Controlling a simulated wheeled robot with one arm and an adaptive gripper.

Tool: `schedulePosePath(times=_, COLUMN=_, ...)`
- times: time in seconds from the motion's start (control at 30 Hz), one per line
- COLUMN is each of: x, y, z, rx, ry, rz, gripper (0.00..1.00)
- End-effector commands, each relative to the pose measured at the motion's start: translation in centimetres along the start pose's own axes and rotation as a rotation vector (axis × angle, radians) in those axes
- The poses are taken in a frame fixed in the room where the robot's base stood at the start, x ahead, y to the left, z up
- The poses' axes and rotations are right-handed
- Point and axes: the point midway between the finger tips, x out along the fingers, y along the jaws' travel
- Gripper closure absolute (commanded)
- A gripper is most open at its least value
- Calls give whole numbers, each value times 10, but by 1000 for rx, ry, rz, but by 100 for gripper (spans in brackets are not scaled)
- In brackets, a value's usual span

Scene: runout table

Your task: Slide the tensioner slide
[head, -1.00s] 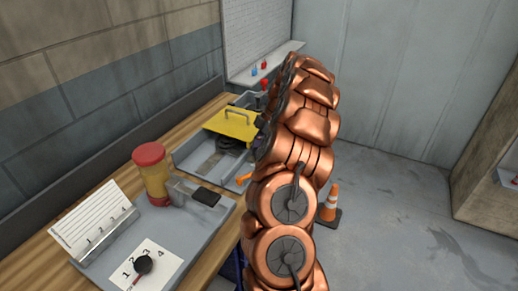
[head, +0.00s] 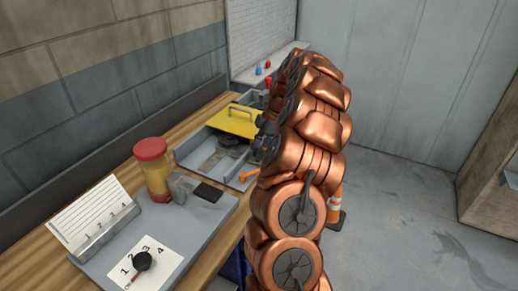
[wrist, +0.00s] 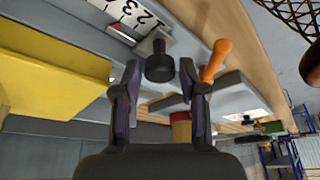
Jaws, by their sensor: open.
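A black knob (wrist: 159,64) stands on a grey plate beside a white number scale (wrist: 128,14) in the wrist view; it appears to be the tensioner slide's knob. My gripper (wrist: 160,78) is open, with one dark finger on each side of the knob at its tips. I cannot tell whether either finger touches it. In the head view my copper arm hides this knob and most of my gripper.
An orange handle (wrist: 216,60) is close to the right finger. A yellow cover (head: 232,122) with a handle lies on the far tray. The near tray (head: 190,228) holds a red-lidded jar (head: 152,172) and a numbered dial (head: 142,261). An orange cone (head: 335,206) stands on the floor.

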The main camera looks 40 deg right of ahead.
Motion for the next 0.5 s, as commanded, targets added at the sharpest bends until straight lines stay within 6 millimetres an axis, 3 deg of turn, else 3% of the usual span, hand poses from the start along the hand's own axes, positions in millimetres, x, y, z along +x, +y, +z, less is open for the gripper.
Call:
schedulePosePath(times=0.17, x=-8, y=0, z=0, rx=0, ry=0, rz=0, gripper=58)
schedulePosePath(times=0.5, x=-55, y=1, z=0, rx=0, ry=-1, rz=3, gripper=58)
